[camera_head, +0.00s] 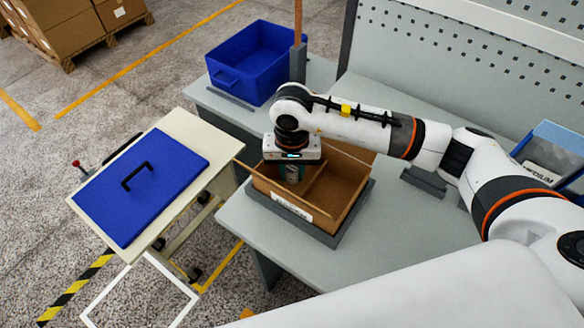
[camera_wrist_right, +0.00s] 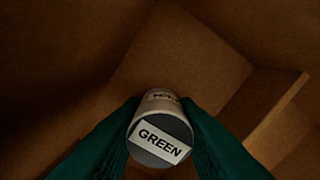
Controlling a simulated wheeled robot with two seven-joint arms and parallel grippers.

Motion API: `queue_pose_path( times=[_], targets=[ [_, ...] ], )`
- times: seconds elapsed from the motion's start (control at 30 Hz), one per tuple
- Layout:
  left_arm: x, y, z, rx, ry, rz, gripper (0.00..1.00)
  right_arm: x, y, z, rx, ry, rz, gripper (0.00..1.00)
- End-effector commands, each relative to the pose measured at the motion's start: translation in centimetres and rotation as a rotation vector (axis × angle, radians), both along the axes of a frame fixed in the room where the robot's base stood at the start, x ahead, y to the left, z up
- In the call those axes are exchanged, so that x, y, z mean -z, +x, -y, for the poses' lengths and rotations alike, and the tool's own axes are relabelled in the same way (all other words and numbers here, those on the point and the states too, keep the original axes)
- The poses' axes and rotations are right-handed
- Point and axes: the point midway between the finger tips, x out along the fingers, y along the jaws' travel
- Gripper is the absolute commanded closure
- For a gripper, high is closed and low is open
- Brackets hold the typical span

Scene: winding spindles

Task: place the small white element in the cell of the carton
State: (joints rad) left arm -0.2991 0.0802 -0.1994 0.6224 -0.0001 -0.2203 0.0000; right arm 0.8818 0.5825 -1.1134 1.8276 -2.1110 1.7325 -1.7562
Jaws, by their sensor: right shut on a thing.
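The open cardboard carton (camera_head: 343,192) stands on the grey table, with a divider between its cells. My right gripper (camera_head: 292,174) reaches down into the left cell. In the right wrist view its two dark green fingers are shut on the small white element (camera_wrist_right: 160,102), a cylinder whose grey end face reads GREEN. Brown carton walls (camera_wrist_right: 195,60) surround it in that view. I cannot tell whether the element touches the cell floor. In the head view the element is hidden by the gripper and carton. My left gripper is not in view.
A blue bin (camera_head: 250,65) stands behind the carton. A cart with a blue lid (camera_head: 140,185) stands to the left. Another blue bin (camera_head: 556,150) labelled MEDIUM is at the right. The grey table (camera_head: 395,235) is clear to the right of the carton.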

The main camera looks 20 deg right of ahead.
Motion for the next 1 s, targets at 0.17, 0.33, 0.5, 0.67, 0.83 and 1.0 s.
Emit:
queue_pose_path(
  times=[0.17, 0.33, 0.5, 0.67, 0.83, 1.0],
  targets=[
    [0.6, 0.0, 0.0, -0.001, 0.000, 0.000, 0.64, 0.4, 0.0, 0.0, 0.000, 0.000, 0.001, 0.94],
    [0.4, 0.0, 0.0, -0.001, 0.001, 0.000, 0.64, 0.3, 0.0, 0.0, 0.000, 0.000, 0.000, 0.50],
    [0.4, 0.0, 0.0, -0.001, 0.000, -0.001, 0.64, 0.3, 0.0, 0.0, 0.000, 0.000, 0.000, 0.50],
    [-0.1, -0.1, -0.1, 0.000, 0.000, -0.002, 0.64, -0.2, 0.0, 0.0, 0.000, 0.000, -0.001, 0.50],
    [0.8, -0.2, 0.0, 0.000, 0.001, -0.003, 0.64, -2.3, 0.1, 0.0, -0.001, 0.001, 0.006, 0.50],
    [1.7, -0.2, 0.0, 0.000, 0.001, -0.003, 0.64, -6.1, 0.2, 0.0, 0.000, 0.001, 0.007, 0.50]
  ],
)
